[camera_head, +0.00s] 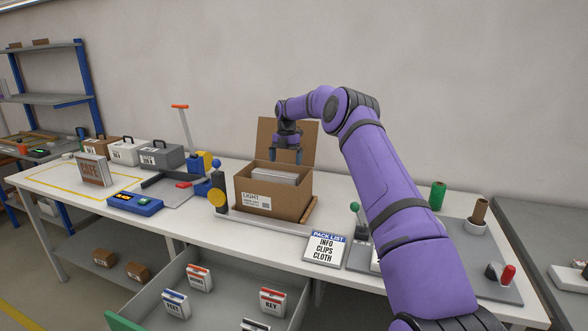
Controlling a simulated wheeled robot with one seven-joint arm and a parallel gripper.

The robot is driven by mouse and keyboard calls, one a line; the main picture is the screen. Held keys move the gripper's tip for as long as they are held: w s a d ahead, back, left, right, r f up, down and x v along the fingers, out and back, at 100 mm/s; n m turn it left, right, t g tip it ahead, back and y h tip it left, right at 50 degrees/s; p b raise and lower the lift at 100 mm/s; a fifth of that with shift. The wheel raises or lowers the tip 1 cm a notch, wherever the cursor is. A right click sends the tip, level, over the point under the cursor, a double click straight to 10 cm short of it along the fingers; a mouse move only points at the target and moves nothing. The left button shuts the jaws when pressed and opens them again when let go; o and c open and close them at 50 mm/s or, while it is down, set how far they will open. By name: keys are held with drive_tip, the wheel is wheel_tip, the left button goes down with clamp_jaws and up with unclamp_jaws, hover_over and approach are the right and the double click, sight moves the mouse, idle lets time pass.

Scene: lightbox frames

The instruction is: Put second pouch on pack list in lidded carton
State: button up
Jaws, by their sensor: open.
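The pack list card (324,249) stands on the bench and reads INFO, CLIPS, CLOTH. The brown carton (262,203), labelled LIGHT, stands open with its lid (290,137) raised at the back. A pale, flat-topped item (270,174) lies inside it. My gripper (288,158) is open and points down above the carton's back part, with nothing seen between its fingers. White pouches lie in the grey drawer below: a blue-topped one reading FEET (175,303), a red-topped one reading KEY (272,301), another red-topped one (200,278) too small to read, and one cut off (255,325).
A blue device (135,204), a grey case (162,157) and a white case (125,152) stand on the left of the bench. A green-knobbed lever (355,212) and a green roll (437,195) stand right of the carton. My arm hides part of the right side.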

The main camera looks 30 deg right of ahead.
drive_tip(key=s+a+r+m+t+h, duration=0.1)
drive_tip(key=s+a+r+m, duration=0.15)
drive_tip(key=a+r, duration=0.4)
drive_tip(key=s+a+r+m, duration=0.2)
drive_tip(key=s+a+r, duration=0.2)
drive_tip(key=r, duration=0.5)
drive_tip(key=s+a+r+m+t+h, duration=0.1)
drive_tip(key=s+a+r+m, duration=0.3)
drive_tip(key=s, duration=0.4)
drive_tip(key=s+a+r+m+t, duration=0.1)
drive_tip(key=s+a+r+m, duration=0.25)
drive_tip(key=s+r, duration=0.4)
drive_tip(key=s+a+r+m+t, duration=0.1)
drive_tip(key=s+a+m, duration=0.15)
drive_tip(key=s, duration=0.75)
drive_tip(key=s+a+m, duration=0.2)
drive_tip(key=s+m, duration=0.2)
drive_tip(key=s, duration=0.5)
drive_tip(key=s+f+m+t, duration=0.1)
drive_tip(key=s+f+m, duration=0.2)
drive_tip(key=s, duration=0.5)
drive_tip(key=s+f+m+t, duration=0.1)
drive_tip(key=s+f+m, duration=0.3)
drive_tip(key=s, duration=0.4)
drive_tip(key=shift+s+a+y, duration=0.3)
drive_tip(key=shift+s+y, duration=0.05)
drive_tip(key=shift+y, duration=0.05)
drive_tip(key=shift+f, duration=0.1)
drive_tip(key=shift+c, duration=0.5)
